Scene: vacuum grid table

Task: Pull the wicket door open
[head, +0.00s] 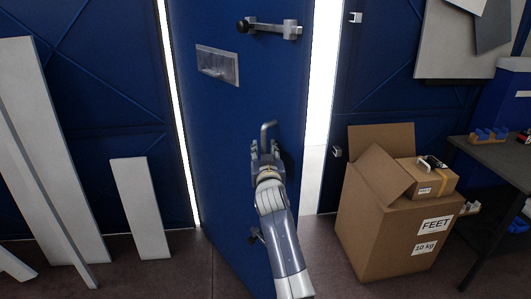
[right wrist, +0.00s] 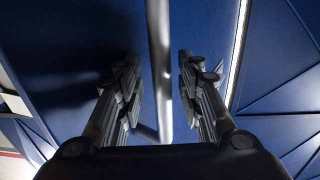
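The blue wicket door (head: 225,130) stands ajar. Its right side is swung out toward me, and a bright gap (head: 322,80) shows between it and the wall on the right. A grey metal lever handle (head: 267,130) sticks out from the door. My right gripper (head: 265,152) is at the handle, its fingers on either side of it. In the right wrist view the handle bar (right wrist: 160,70) runs between the two open fingers (right wrist: 155,95), with space visible on both sides. My left gripper is not in view.
An open cardboard box (head: 395,220) stands on the floor right of the door, with a smaller box (head: 428,180) on it. A dark table (head: 495,155) is at the far right. White boards (head: 140,205) lean on the wall at left. A latch (head: 270,28) is high on the door.

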